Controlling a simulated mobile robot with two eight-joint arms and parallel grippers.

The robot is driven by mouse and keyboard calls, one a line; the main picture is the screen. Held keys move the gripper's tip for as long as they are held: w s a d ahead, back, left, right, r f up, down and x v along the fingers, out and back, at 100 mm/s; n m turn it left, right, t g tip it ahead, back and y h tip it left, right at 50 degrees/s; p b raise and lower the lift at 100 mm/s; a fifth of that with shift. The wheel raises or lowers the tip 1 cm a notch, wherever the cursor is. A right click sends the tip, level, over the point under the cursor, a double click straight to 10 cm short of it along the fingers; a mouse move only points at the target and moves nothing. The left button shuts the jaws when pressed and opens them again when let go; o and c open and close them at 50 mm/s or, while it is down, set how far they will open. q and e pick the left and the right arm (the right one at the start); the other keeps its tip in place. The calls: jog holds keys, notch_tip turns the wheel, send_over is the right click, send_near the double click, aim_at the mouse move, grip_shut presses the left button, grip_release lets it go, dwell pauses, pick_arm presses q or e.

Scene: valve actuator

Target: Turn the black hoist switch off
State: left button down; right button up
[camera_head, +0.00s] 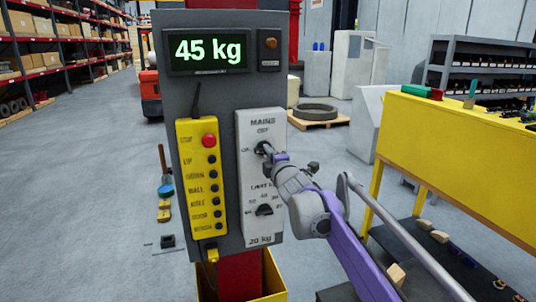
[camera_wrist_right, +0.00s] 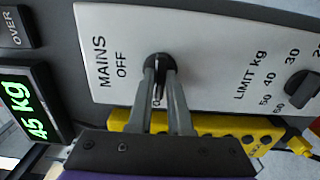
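A grey panel post stands in front of me with a white plate (camera_head: 249,180) marked MAINS and OFF at the top. The black switch (camera_wrist_right: 158,62) sits below the word OFF in the right wrist view; its pointing direction is mostly hidden by my fingers. My right gripper (camera_head: 265,150) reaches it from the lower right in the head view. Its two fingers (camera_wrist_right: 161,72) are close together with the black knob between their tips. A second black knob (camera_head: 264,210) for the kg limit is lower on the plate, apart from the gripper. My left gripper is not in view.
A display (camera_head: 209,51) reads 45 kg, beside a brown, unlit-looking lamp (camera_head: 271,43). A yellow button box (camera_head: 202,180) with a red button hangs left of the plate. A yellow workbench (camera_head: 440,140) stands at right. Open floor lies to the left.

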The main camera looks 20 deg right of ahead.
grip_shut()
jog(key=shift+m, duration=0.3)
jog(key=m+b, duration=0.2)
jog(key=m, duration=1.5)
dwell(0.4)
jog(key=o, duration=0.7)
grip_release()
